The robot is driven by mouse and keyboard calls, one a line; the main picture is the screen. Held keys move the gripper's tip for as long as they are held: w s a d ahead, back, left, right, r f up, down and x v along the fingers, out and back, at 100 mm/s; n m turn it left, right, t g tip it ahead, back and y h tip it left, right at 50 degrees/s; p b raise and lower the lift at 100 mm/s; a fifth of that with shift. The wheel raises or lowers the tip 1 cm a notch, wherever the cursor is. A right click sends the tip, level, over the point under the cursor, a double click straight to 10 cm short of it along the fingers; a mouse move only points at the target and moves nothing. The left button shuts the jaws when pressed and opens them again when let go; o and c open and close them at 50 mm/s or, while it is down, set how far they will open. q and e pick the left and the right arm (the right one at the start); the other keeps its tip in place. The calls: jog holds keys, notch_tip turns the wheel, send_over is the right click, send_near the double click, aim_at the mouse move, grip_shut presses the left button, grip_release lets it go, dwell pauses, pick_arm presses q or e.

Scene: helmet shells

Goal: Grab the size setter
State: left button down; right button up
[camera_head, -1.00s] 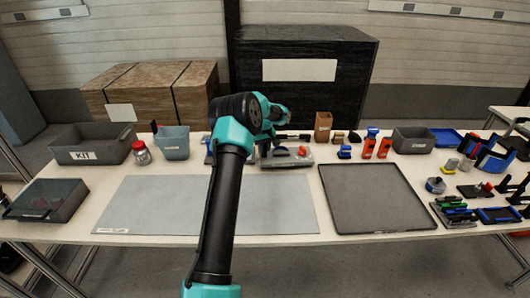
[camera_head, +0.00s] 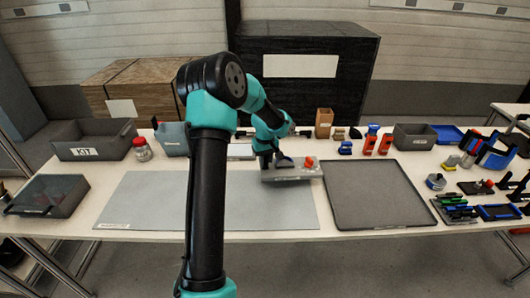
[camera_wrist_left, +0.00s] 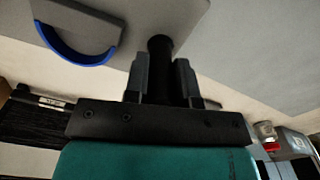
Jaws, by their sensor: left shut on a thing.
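The size setter (camera_head: 293,175) is a flat grey plate with an orange-red knob on top and a dark upright part. A blue curved piece shows on it in the left wrist view (camera_wrist_left: 75,52). My left gripper (camera_head: 272,158) is shut on the setter's dark post. In the left wrist view the fingers (camera_wrist_left: 160,75) close on both sides of this black post. The setter hangs over the back right part of the grey mat (camera_head: 140,198), apparently a little above it. My right gripper is not in view.
A dark tray (camera_head: 380,217) lies right of the mat. A grey KIT bin (camera_head: 85,152), a red-lidded jar (camera_head: 142,150) and a smoke-coloured box (camera_head: 50,197) stand at left. A cardboard box (camera_head: 323,123) and several tools line the back. The mat's front is clear.

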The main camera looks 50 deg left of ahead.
pick_arm(q)
jog(key=shift+s+d+r, duration=0.15)
jog(key=shift+s+d, duration=0.65)
jog(key=shift+d, duration=0.15)
